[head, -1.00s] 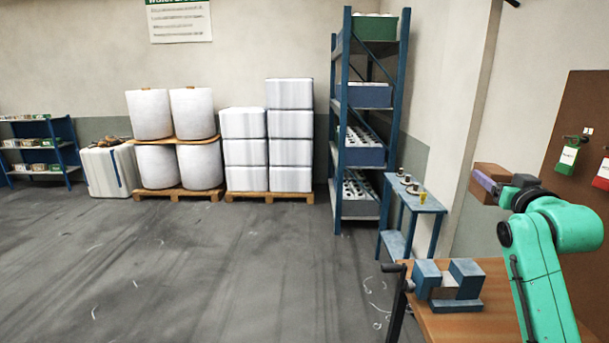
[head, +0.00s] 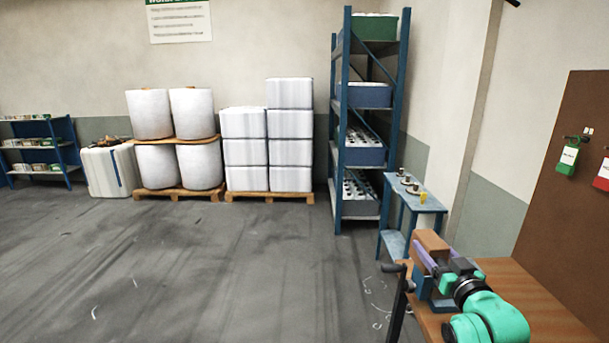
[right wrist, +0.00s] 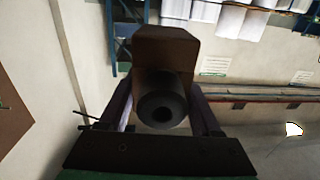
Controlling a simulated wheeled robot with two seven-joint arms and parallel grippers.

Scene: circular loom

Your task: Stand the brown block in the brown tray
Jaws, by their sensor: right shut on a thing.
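My right gripper (head: 432,258) has purple fingers shut on the brown block (head: 431,241). It holds the block up at the left end of the wooden workbench, in front of the blue vise. In the right wrist view the brown block (right wrist: 165,48) sits between the two fingers, its far end sticking out beyond them. A dark round part hides some of the block there. I cannot make out a brown tray in either view. My left gripper is not in view.
The blue vise (head: 421,287) on the wooden workbench (head: 535,296) is mostly hidden behind my right arm. A small blue side table (head: 411,186) with small parts stands beyond, beside a tall blue rack (head: 341,120). A brown board (head: 575,200) stands at the right.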

